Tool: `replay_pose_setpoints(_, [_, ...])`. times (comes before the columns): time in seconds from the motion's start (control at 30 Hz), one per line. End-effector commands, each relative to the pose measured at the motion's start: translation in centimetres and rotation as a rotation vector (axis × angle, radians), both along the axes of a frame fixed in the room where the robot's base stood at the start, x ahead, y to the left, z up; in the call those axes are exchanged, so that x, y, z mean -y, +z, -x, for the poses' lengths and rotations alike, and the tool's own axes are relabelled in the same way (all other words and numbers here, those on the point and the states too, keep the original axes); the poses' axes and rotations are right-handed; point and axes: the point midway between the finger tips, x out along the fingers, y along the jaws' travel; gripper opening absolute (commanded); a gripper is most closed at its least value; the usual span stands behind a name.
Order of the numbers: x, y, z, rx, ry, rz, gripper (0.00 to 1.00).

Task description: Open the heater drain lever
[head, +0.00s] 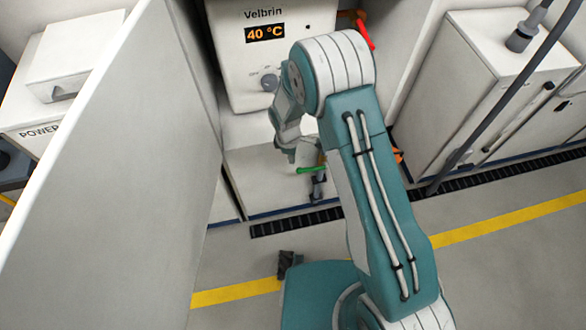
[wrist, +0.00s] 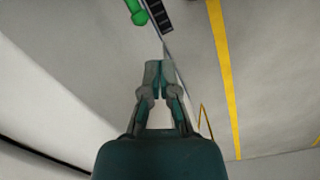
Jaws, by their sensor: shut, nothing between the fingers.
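The white heater (head: 285,75) stands in an alcove, with "Velbrin" above a display reading 40 °C and a grey knob. Below it, a green lever (head: 311,170) sits on a dark grey valve fitting (head: 318,187), its handle lying roughly level and pointing left. The green lever also shows at the top edge of the wrist view (wrist: 135,10), partly cut off. My gripper (head: 291,158) is just above and left of the green lever, apart from it. In the wrist view my gripper (wrist: 152,65) has its fingertips together, with nothing between them.
A red lever (head: 365,32) is at the heater's upper right. Part of an orange item (head: 398,155) shows behind my arm. A tall white panel (head: 120,170) fills the left. A white cabinet (head: 460,90) stands right. A dark floor grate (head: 295,222) runs along the base.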

Motion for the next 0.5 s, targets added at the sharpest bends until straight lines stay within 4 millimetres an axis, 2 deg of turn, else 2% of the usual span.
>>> replay_pose_setpoints(0.03, [-1.8, -1.3, 0.0, 0.029, 0.105, 0.007, 0.00])
replay_pose_setpoints(0.1, [-3.4, -2.3, -0.2, 0.062, 0.210, 0.010, 0.00])
replay_pose_setpoints(0.2, [-4.5, -3.1, -0.2, 0.086, 0.285, 0.010, 0.00])
replay_pose_setpoints(0.37, [-4.5, -4.2, -0.4, 0.090, 0.299, 0.010, 0.00])
replay_pose_setpoints(0.5, [-4.3, -6.6, -0.5, 0.088, 0.297, 0.010, 0.00])
